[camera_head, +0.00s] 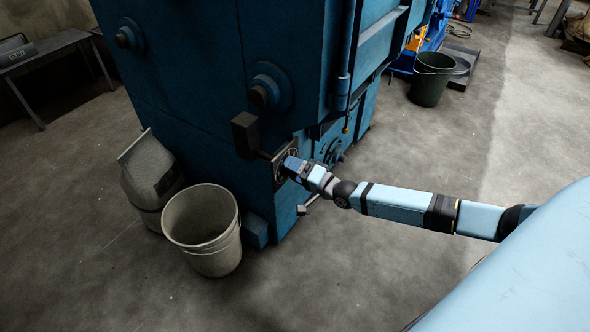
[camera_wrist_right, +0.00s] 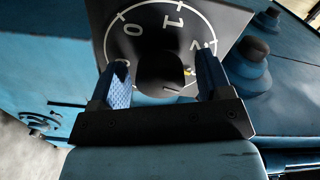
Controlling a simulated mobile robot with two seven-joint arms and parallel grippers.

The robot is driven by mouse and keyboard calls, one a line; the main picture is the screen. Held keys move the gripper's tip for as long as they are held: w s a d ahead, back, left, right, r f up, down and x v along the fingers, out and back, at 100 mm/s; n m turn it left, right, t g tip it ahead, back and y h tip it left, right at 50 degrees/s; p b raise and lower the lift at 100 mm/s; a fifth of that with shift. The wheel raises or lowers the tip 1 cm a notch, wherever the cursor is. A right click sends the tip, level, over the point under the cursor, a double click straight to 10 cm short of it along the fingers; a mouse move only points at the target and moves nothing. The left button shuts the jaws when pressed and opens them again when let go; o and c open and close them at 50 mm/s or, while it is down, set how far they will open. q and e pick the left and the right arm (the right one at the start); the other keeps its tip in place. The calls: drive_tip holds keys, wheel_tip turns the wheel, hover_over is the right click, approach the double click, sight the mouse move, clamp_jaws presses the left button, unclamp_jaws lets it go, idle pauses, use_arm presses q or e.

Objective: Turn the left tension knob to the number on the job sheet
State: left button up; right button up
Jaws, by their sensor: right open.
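In the right wrist view a black knob (camera_wrist_right: 158,72) sits on a dark dial plate (camera_wrist_right: 226,20) with white tick marks and numerals. I can read 0 and 1; another numeral at the right is partly cut by a finger. A small yellow mark shows at the knob's right side, close to that finger. My right gripper (camera_wrist_right: 160,84) is open, with one blue finger on each side of the knob; I cannot tell whether they touch it. In the head view my right gripper (camera_head: 288,165) is at the dial plate on the blue machine (camera_head: 195,75) and hides the knob. The job sheet is not seen.
A black block on a bar (camera_head: 246,134) juts out left of my gripper. A pale bucket (camera_head: 205,228) and a grey sack (camera_head: 150,180) stand by the machine. A dark green bucket (camera_head: 431,80) stands farther right.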

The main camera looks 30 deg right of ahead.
use_arm(q)
drive_tip(key=shift+s+a+r+p, duration=0.1)
drive_tip(key=shift+a+p, duration=0.1)
drive_tip(key=shift+p, duration=0.8)
use_arm(e)
drive_tip(key=v, duration=1.3)
drive_tip(key=shift+s, duration=0.35)
drive_tip(key=shift+d, duration=0.1)
